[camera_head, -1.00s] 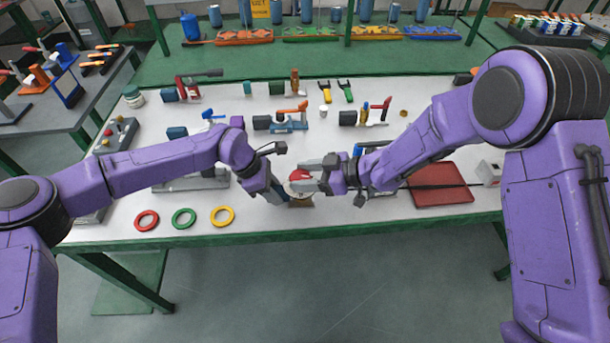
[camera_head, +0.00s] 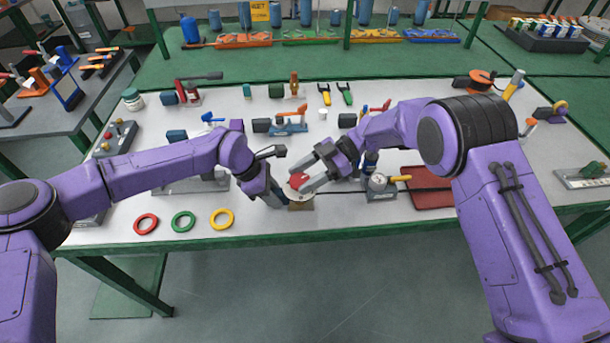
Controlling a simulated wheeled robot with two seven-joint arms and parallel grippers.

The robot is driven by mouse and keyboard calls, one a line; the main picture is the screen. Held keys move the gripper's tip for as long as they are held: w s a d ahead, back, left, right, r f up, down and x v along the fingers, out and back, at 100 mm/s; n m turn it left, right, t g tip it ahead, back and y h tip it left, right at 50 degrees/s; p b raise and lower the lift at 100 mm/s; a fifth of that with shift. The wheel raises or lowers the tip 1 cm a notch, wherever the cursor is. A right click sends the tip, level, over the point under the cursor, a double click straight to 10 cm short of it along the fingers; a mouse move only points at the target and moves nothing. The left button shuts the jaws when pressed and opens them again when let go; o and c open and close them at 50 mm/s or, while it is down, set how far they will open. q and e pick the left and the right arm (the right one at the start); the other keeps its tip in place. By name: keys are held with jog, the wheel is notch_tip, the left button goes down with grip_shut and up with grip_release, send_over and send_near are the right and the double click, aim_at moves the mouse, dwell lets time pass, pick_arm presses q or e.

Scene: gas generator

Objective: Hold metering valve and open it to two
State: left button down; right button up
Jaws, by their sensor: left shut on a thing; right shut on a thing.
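The metering valve (camera_head: 299,191) stands near the front edge of the white table. It has a red knob (camera_head: 298,180) on a pale round dial, above a brownish base (camera_head: 301,206). My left gripper (camera_head: 280,198) is shut on the valve's body from the left, low beside the dial. My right gripper (camera_head: 305,184) reaches in from the upper right, and its fingers are shut on the red knob. The fingers partly hide the knob, and the dial's markings are too small to read.
Red (camera_head: 146,223), green (camera_head: 183,221) and yellow (camera_head: 222,218) rings lie at the front left. Several tools and valves line the table's back.

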jog(key=shift+a+r, duration=0.1)
dwell(0.3)
jog(key=o, duration=1)
jog(key=shift+o, duration=0.2)
jog(key=v, duration=0.7)
jog(key=shift+d, duration=0.3)
jog(key=shift+w, duration=0.1)
